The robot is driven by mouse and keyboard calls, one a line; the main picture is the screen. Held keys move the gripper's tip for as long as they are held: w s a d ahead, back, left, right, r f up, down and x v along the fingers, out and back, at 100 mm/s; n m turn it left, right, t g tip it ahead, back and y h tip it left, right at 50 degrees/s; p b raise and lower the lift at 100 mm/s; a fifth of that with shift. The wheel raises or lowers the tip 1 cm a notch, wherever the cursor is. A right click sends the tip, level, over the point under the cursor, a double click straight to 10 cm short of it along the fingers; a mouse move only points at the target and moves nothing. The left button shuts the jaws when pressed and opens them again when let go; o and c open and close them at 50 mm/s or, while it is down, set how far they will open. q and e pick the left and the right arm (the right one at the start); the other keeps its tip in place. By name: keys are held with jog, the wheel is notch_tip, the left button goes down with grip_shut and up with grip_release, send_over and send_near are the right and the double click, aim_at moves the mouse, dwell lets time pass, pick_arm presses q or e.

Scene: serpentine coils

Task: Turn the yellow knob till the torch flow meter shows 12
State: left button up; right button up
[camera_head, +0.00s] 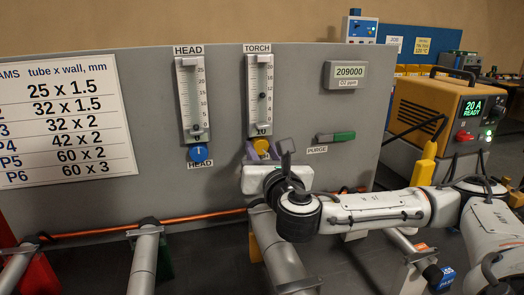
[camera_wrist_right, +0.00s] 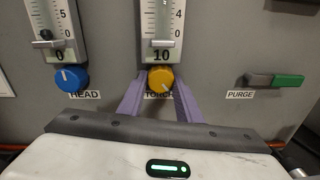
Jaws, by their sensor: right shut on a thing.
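The yellow knob (camera_head: 261,146) sits under the torch flow meter (camera_head: 259,85) on the grey panel. It also shows in the right wrist view (camera_wrist_right: 160,78), with a dark mark on its face. The number plate under the torch meter (camera_wrist_right: 161,30) reads 10. A dark float stands partway up its tube in the head view. My right gripper (camera_wrist_right: 160,90) has its purple fingers on both sides of the yellow knob and is shut on it. The fingers partly cover the TORCH label. My left gripper is not in view.
The head flow meter (camera_head: 192,95) with its blue knob (camera_head: 199,153) is to the left and reads 0. Pipes (camera_head: 144,262) and a copper tube run below the panel.

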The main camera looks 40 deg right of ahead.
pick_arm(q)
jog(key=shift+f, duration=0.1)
pick_arm(e)
jog(key=shift+m, duration=1.9)
jog(key=o, duration=1)
jog(key=shift+o, duration=0.2)
jog(key=shift+a, duration=0.15)
